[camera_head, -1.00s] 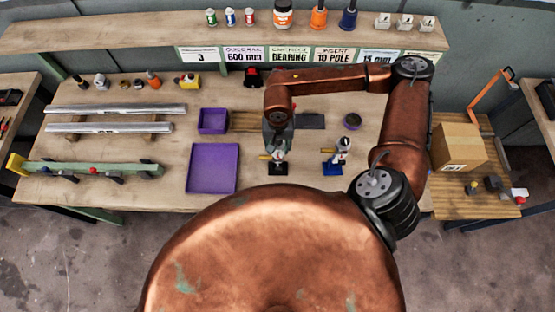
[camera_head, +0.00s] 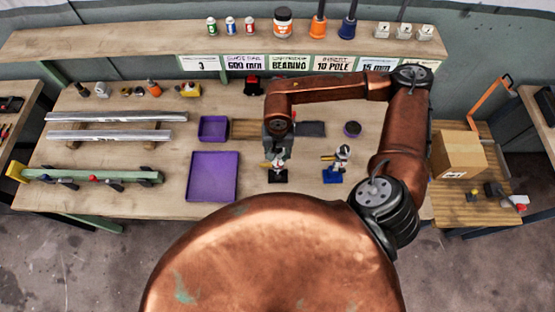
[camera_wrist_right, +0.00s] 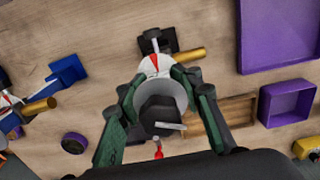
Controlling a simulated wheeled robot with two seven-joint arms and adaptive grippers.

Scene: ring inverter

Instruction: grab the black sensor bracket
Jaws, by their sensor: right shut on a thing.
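The black sensor bracket (camera_head: 278,176) stands in front of the shelf, to the right of the purple tray. It has a black foot, a white and red body and a brass-coloured cylinder, which also show in the right wrist view (camera_wrist_right: 155,66). My right gripper (camera_head: 277,152) comes down over it from above. In the right wrist view its green fingers (camera_wrist_right: 160,92) lie on both sides of the bracket's dark round top and are shut on it. Whether the foot touches the table cannot be told. My left gripper is not in view.
A similar blue bracket (camera_head: 333,175) stands close to the right. A purple tray (camera_head: 213,178) and a smaller purple bin (camera_head: 213,128) are to the left. A dark round puck (camera_head: 352,128) lies behind the blue bracket. A shelf (camera_head: 150,40) runs along the back.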

